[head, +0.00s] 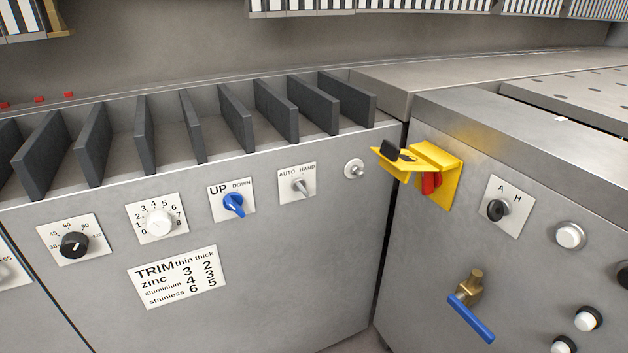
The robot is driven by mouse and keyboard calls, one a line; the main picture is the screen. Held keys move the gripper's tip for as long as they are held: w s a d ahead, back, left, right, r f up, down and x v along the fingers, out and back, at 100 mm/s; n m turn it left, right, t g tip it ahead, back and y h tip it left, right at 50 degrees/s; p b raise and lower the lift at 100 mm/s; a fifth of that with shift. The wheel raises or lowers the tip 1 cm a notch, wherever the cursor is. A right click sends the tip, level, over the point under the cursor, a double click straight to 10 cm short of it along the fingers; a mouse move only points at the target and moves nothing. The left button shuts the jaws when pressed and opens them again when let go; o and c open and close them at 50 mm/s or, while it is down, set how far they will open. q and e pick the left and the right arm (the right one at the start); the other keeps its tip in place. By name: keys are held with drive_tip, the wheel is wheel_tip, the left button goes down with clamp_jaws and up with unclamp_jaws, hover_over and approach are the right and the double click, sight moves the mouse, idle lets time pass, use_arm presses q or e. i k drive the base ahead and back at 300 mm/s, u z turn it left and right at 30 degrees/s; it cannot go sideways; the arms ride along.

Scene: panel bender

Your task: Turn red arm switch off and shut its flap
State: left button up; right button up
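The red arm switch (430,184) sits inside a yellow housing (449,178) at the upper left of the right-hand grey cabinet. Only part of the red switch shows, so I cannot tell its setting. Its yellow flap (397,164) stands open, sticking out to the left and toward me at the top of the housing. A small black block (390,148) is on the flap. Neither of my grippers is in the head view.
Right of the housing are an A/H selector (496,209) and a white button (569,236). A blue-handled valve (471,315) sticks out below. The left cabinet carries several knobs, including a blue UP/DOWN switch (234,204), under a row of dark upright plates.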

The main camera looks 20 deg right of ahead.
sight(430, 181)
drive_tip(key=u, duration=1)
drive_tip(key=k, duration=0.5)
drive_tip(key=z, duration=2)
